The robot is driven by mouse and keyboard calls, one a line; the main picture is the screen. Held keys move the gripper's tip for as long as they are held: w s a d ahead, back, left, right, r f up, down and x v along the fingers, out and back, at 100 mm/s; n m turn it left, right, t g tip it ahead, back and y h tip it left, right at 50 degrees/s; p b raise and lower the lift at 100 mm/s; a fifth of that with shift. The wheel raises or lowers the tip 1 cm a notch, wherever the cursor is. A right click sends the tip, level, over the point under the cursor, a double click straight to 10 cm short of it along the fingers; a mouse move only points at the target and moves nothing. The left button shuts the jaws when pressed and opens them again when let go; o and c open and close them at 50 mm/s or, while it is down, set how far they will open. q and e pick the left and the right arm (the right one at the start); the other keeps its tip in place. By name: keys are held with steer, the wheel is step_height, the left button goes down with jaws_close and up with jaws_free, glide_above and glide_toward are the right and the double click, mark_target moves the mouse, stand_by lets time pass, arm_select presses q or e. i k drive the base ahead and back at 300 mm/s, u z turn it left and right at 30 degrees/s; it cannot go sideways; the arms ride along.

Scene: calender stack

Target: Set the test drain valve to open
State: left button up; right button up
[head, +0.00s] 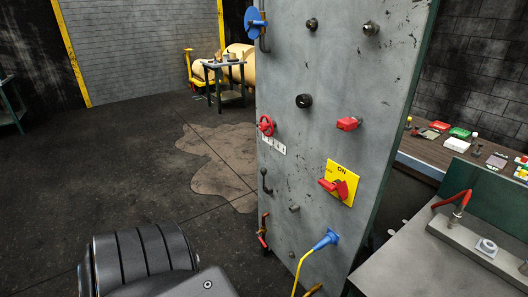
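No label that I can read names the test drain valve. A small brass valve with a red lever (262,240) sits low on the left edge of the grey panel (310,155), its lever hanging roughly downward. A red handwheel (266,125) and a blue handwheel (255,23) are higher on that edge. A red-handled lever (451,200) rises from a fitting on the bench at the right, its handle slanting down to the left. I cannot tell any valve's setting. Neither gripper shows in the head view.
The panel also carries a yellow plate (345,172) with a red rotary switch, a blue plug (326,240) with a yellow cable, and several knobs. A brown table (420,152) with small items stands behind right. The floor to the left is open.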

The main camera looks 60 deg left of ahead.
mark_target(262, 242)
steer(key=k, duration=0.45)
steer(key=z, duration=0.45)
steer(key=i, duration=0.75)
steer(key=u, duration=2.45)
